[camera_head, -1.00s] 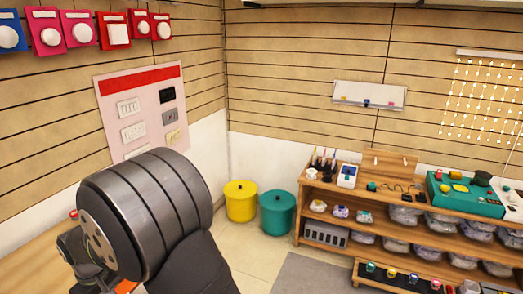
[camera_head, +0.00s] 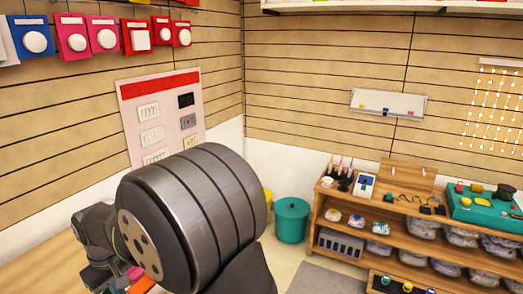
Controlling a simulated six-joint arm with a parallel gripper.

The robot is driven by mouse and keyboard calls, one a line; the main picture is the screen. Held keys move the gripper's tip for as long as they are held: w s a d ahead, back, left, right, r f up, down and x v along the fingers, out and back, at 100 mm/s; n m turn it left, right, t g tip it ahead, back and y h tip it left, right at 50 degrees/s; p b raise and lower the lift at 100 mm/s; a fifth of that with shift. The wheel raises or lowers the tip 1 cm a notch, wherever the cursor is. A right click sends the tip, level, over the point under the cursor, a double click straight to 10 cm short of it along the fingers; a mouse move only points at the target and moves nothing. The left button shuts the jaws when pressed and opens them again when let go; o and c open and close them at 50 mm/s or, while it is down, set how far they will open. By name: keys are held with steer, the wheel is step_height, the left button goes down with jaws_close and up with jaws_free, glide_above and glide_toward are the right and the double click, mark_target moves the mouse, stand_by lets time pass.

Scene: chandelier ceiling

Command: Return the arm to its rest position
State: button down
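My arm fills the lower left of the head view, with a large dark grey ribbed cylindrical link nearest the camera. Smaller dark arm parts show at the lower left edge, over a wooden surface. I cannot make out the gripper's fingertips; the big link and the frame edge hide that area. No held object can be told.
A wooden shelf unit (camera_head: 395,236) with bagged goods stands at the right. A teal bin (camera_head: 292,219) is on the floor; a yellow bin (camera_head: 268,200) is mostly hidden behind my arm. A pink switch panel (camera_head: 128,101) hangs on the slatted wall. A wooden tabletop (camera_head: 40,270) lies lower left.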

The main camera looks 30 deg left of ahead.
steer(key=d+r, duration=0.2)
steer(key=r, duration=0.5)
steer(key=d+r+y, duration=0.1)
steer(key=d+r, duration=0.2)
steer(key=r, duration=0.4)
steer(key=c, duration=2.1)
jaws_free()
